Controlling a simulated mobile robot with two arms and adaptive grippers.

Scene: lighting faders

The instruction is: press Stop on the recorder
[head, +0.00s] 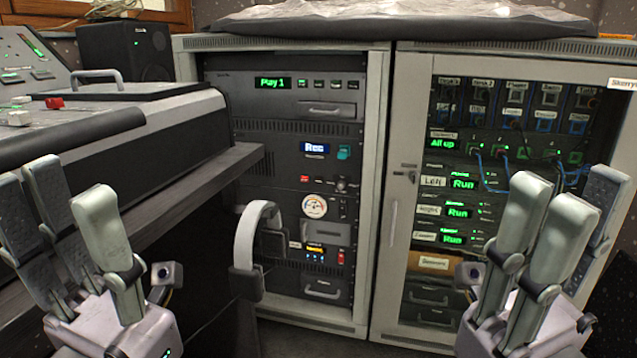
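The recorder (285,150) is a dark unit in the left rack, with a blue display reading "Rec". A teal button (343,152) sits to the right of the display, and a small red button (304,179) sits below it. The labels are too small to read, so I cannot tell which is Stop. My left gripper (62,183) is at the lower left, its fingers up and apart, empty. My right gripper (582,182) is at the lower right, in front of the right rack, fingers up and apart, empty. Neither touches the recorder.
A player reading "Play 1" (272,83) is above the recorder. A white curved handle or band (258,222) stands before the left rack's lower left. The right rack's glass door (400,200) is beside it. A console desk (180,160) juts in from the left.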

